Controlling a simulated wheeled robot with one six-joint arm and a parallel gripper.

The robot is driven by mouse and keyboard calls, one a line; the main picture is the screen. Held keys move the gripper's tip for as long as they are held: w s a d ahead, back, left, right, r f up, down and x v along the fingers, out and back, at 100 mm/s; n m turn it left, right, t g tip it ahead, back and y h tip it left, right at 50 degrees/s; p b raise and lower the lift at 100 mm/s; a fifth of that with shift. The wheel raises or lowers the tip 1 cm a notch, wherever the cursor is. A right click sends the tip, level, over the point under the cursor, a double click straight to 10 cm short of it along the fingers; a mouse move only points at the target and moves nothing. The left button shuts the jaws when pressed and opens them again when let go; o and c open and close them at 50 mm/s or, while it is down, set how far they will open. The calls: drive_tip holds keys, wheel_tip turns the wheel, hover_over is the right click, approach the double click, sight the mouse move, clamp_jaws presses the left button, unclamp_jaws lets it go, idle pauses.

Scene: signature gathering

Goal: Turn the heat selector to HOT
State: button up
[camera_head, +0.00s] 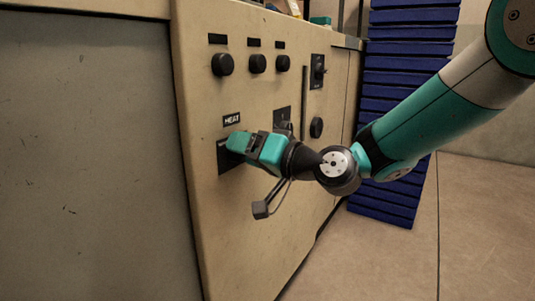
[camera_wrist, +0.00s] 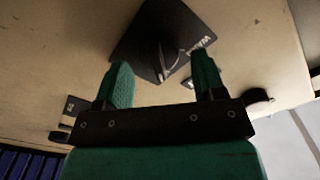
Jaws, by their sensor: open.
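The heat selector is a dark plate (camera_head: 222,163) under a HEAT label (camera_head: 231,119) on the beige panel. In the wrist view the same plate (camera_wrist: 143,38) bears a dark knob (camera_wrist: 166,58) with a thin raised grip. White lettering, seemingly WARM (camera_wrist: 201,46), shows at the plate's edge. My gripper (camera_head: 232,143) is at the plate and hides the knob in the head view. In the wrist view its green fingers (camera_wrist: 162,66) are apart, with the knob between and ahead of their tips. I cannot tell whether either finger touches it, or where the knob points.
Several round black knobs (camera_head: 257,63) line the panel's top. Another round knob (camera_head: 316,127) and a switch plate (camera_head: 318,72) sit to the right, near a vertical bar handle (camera_head: 304,103). A blue slatted stack (camera_head: 400,60) stands behind my arm. The floor (camera_head: 480,230) at right is clear.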

drive_tip(key=shift+d, duration=0.1)
drive_tip(key=b+v, duration=0.2)
drive_tip(key=v, duration=1.5)
drive_tip(key=shift+s, duration=0.2)
drive_tip(key=shift+d, duration=0.1)
